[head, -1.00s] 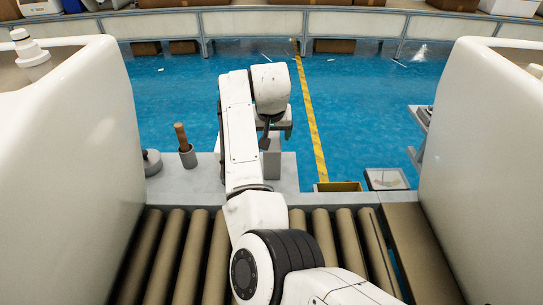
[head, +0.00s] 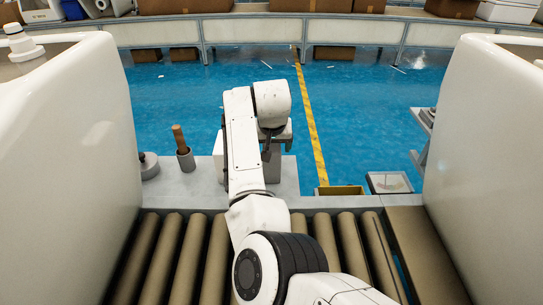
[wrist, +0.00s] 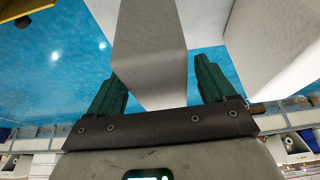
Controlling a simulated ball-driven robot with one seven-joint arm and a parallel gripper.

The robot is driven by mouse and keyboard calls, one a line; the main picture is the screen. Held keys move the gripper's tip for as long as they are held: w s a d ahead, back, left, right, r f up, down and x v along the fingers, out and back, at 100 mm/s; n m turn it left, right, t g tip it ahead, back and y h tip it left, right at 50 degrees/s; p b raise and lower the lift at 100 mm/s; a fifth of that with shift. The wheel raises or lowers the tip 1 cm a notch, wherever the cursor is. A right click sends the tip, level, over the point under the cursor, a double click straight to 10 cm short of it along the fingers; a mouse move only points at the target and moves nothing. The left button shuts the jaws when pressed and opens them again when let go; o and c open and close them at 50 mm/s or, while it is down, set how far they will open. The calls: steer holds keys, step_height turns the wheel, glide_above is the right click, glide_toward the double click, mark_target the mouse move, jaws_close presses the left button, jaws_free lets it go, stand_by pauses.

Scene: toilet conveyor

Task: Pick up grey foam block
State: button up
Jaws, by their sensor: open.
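A grey foam block (wrist: 150,55) rises between the two dark green fingers of my gripper (wrist: 158,72) in the wrist view. The fingers stand apart, one on each side of it, and I cannot tell whether either touches it. In the head view the block (head: 273,168) stands on a pale grey table and is mostly hidden behind my arm and hand. My gripper (head: 269,148) is over it there, pointing down, its fingers hard to make out. A second pale block-like shape (wrist: 278,45) is close on the right in the wrist view.
A dark cup with a brown handle (head: 184,155) and a round grey piece (head: 149,165) stand on the table (head: 190,187) to the left. A yellow-edged bin (head: 340,190) and a shallow tray (head: 389,182) lie to the right. Conveyor rollers (head: 155,260) run in front.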

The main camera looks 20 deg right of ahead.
steer(key=shift+f, duration=0.15)
stand_by(0.5)
steer(key=c, duration=1)
